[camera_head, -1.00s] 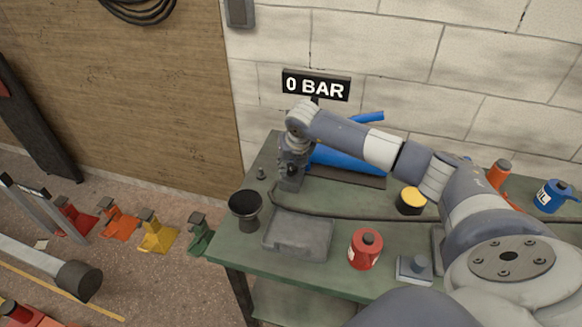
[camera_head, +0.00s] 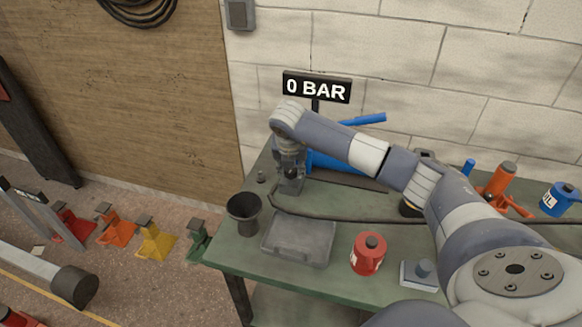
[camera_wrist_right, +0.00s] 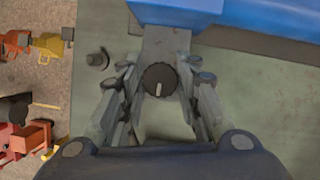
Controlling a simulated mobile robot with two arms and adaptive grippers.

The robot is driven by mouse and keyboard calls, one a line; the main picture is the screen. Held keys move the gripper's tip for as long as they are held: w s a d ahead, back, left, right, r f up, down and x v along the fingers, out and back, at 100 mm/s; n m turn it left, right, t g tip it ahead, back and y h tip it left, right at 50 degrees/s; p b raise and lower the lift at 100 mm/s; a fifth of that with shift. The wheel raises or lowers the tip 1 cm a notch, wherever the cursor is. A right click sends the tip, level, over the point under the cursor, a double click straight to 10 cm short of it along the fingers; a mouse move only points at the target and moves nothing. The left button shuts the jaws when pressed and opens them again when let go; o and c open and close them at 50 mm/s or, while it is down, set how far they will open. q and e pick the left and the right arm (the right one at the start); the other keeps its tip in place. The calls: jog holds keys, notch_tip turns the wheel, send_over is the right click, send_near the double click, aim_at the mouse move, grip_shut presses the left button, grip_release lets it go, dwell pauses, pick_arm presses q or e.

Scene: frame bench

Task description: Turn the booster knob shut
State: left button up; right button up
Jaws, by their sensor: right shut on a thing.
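The booster knob (camera_wrist_right: 160,80) is a round black knob with a pale pointer mark, seen from above in the right wrist view. The mark points toward the bottom of that picture. It sits at the end of the blue booster (camera_head: 338,163), on a grey block. My right gripper (camera_wrist_right: 160,84) is shut on the knob, with a finger on each side of it. In the head view my right gripper (camera_head: 290,168) reaches down at the booster's left end and hides the knob. A sign (camera_head: 316,88) above reads 0 BAR. My left gripper is not in view.
On the green bench (camera_head: 262,283) stand a black cup (camera_head: 243,213), a grey tray (camera_head: 299,239), a red can (camera_head: 368,253) and a blue oil can (camera_head: 560,199). A dark hose (camera_head: 350,217) runs across it. Several coloured jacks stand on the floor at left.

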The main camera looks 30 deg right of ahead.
jog(key=o, duration=1.1)
jog(key=shift+c, duration=0.2)
jog(key=shift+r, duration=0.2)
jog(key=v, duration=1.1)
jog(key=shift+s+r, duration=0.2)
jog(key=shift+r, duration=0.05)
jog(key=shift+a, duration=0.1)
